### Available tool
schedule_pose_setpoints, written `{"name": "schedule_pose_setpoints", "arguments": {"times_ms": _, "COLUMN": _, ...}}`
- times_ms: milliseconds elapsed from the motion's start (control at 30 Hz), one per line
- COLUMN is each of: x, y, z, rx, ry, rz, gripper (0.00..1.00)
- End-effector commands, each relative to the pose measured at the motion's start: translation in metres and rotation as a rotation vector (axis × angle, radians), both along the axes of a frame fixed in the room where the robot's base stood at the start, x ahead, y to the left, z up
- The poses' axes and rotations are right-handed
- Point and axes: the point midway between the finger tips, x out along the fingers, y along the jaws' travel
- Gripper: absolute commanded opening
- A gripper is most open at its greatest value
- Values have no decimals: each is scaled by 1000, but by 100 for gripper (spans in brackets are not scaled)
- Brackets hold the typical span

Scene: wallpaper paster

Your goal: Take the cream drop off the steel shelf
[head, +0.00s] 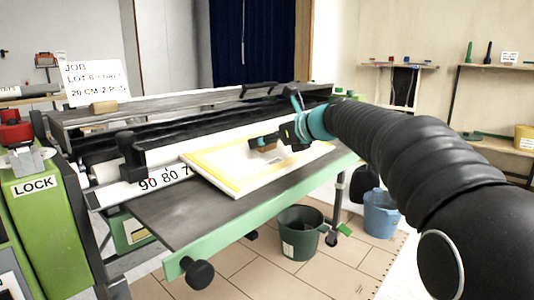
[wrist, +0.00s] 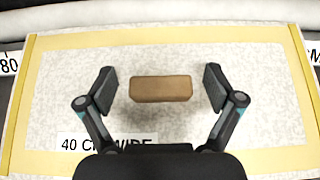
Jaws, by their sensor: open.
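The cream drop (head: 210,160) is a flat cream sheet with a yellow border, lying on the dark grey steel shelf (head: 165,215) of the machine. In the wrist view the cream drop (wrist: 60,95) has a speckled face, a "40 C… WIDE" label partly hidden by my gripper, and a brown block (wrist: 161,89) in its middle. My gripper (wrist: 160,88) is open, with one finger on each side of the block and a gap at both ends. In the head view my gripper (head: 277,138) is over the drop; I cannot tell its exact height above it.
A green machine end marked LOCK (head: 35,185) stands at the left. A number scale (head: 160,178) runs along the shelf's back. A dark green bucket (head: 301,232) and a blue bucket (head: 381,214) stand on the floor below. A job card (head: 95,82) stands behind.

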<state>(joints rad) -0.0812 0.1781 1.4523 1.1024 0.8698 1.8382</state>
Motion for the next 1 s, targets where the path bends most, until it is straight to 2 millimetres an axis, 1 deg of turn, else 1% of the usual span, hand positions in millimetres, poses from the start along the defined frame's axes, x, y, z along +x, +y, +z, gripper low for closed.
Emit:
{"name": "schedule_pose_setpoints", "arguments": {"times_ms": 167, "x": 0, "y": 0, "z": 0, "rx": 0, "ry": 0, "rz": 0, "gripper": 92}}
{"name": "schedule_pose_setpoints", "arguments": {"times_ms": 267, "x": 0, "y": 0, "z": 0, "rx": 0, "ry": 0, "rz": 0, "gripper": 69}}
{"name": "schedule_pose_setpoints", "arguments": {"times_ms": 300, "x": 0, "y": 0, "z": 0, "rx": 1, "ry": 1, "rz": 0, "gripper": 59}}
{"name": "schedule_pose_setpoints", "arguments": {"times_ms": 367, "x": 0, "y": 0, "z": 0, "rx": 1, "ry": 1, "rz": 0, "gripper": 44}}
{"name": "schedule_pose_setpoints", "arguments": {"times_ms": 400, "x": 0, "y": 0, "z": 0, "rx": 1, "ry": 1, "rz": 0, "gripper": 34}}
{"name": "schedule_pose_setpoints", "arguments": {"times_ms": 467, "x": 0, "y": 0, "z": 0, "rx": 1, "ry": 1, "rz": 0, "gripper": 21}}
{"name": "schedule_pose_setpoints", "arguments": {"times_ms": 767, "x": 0, "y": 0, "z": 2, "rx": 1, "ry": 0, "rz": -1, "gripper": 20}}
{"name": "schedule_pose_setpoints", "arguments": {"times_ms": 867, "x": 0, "y": 0, "z": 7, "rx": 1, "ry": -1, "rz": -1, "gripper": 20}}
{"name": "schedule_pose_setpoints", "arguments": {"times_ms": 1000, "x": 0, "y": 0, "z": 23, "rx": 1, "ry": -2, "rz": -1, "gripper": 20}}
